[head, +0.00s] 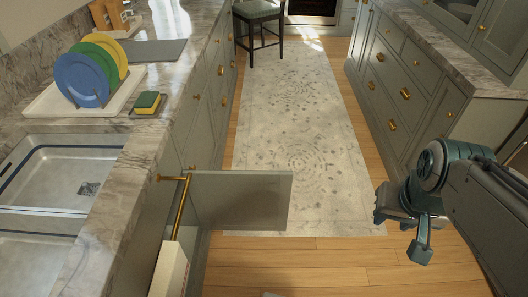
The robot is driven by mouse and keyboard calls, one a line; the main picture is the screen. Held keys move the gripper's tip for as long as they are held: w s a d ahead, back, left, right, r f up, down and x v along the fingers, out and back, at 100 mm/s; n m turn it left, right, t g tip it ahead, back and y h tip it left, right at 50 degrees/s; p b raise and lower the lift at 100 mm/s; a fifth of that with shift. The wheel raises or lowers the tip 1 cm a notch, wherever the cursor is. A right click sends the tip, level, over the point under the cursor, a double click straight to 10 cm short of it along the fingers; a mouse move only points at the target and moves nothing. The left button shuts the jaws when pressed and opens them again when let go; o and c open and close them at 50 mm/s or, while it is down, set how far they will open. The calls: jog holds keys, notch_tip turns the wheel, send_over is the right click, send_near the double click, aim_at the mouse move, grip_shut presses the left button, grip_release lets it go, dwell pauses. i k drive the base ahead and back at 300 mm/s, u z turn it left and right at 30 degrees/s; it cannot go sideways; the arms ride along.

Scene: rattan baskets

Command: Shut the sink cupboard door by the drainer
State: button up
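The sink cupboard door (245,200) is a grey-green panel. It stands wide open, sticking out into the aisle from the left counter, roughly square to the cabinet front. The drainer (45,103) is a white tray on the counter above, holding a blue, a green and a yellow plate. The sink (60,165) is in the counter in front of it. My gripper (402,236) is over the aisle at the right, clear of the door's free edge. Its two fingers look spread apart with nothing between them. The inside of the cupboard is mostly hidden.
A brass rail (181,208) with a pale cloth (169,272) sticks out near the door's hinge side. A sponge (147,102) lies by the drainer. Drawers (402,85) line the right side. A stool (258,12) stands far back. The rug (300,125) between is clear.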

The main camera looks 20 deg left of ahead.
aim_at(236, 200)
jog(key=i, duration=3.55)
jog(key=u, duration=4.4)
jog(key=k, duration=0.1)
jog(key=z, duration=0.25)
